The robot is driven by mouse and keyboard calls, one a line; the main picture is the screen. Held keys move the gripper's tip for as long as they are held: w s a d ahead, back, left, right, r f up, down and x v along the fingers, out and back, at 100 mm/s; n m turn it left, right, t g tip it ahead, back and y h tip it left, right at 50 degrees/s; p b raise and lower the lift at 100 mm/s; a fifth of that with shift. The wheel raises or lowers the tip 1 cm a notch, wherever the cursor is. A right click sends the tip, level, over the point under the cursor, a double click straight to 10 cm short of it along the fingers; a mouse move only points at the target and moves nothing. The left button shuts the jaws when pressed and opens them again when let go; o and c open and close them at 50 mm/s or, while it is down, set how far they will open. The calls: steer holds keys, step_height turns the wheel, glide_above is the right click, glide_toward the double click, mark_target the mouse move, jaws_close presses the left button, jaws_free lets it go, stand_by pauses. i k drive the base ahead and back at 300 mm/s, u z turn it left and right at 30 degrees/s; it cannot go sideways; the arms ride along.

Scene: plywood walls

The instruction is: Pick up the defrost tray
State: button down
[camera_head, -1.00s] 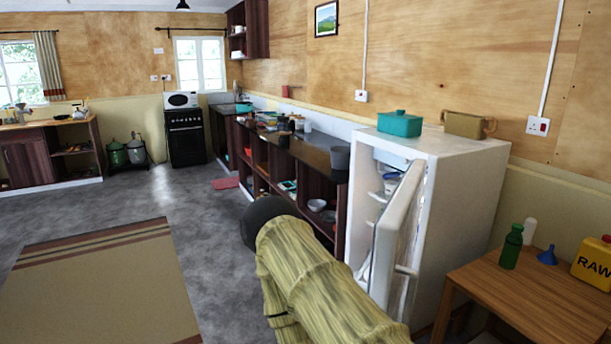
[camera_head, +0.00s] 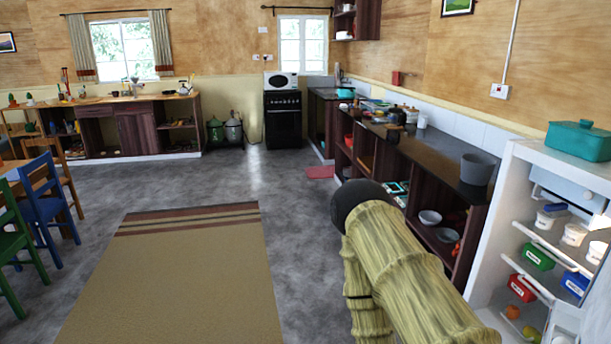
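I cannot make out a defrost tray for certain in the view. The open white fridge (camera_head: 496,250) stands at the right edge, cut off by the frame. Its shelves hold white tubs (camera_head: 574,234), a green box (camera_head: 537,256), a red box (camera_head: 521,288) and a blue box (camera_head: 575,284). A pale compartment shows at the top inside the fridge, partly cut off. My arm, in a yellow-green sleeve with a dark rounded end, fills the lower middle. My gripper is not in view.
A long dark counter (camera_head: 440,150) with open shelves runs along the right wall. A teal lidded pot (camera_head: 579,140) sits on the fridge. A striped rug (camera_head: 180,285) lies on open grey floor. Blue (camera_head: 48,205) and green chairs stand at the left. A black stove (camera_head: 283,120) is at the back.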

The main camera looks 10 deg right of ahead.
mark_target(560, 204)
steer(key=i, duration=2.9)
steer(key=z, duration=3.1)
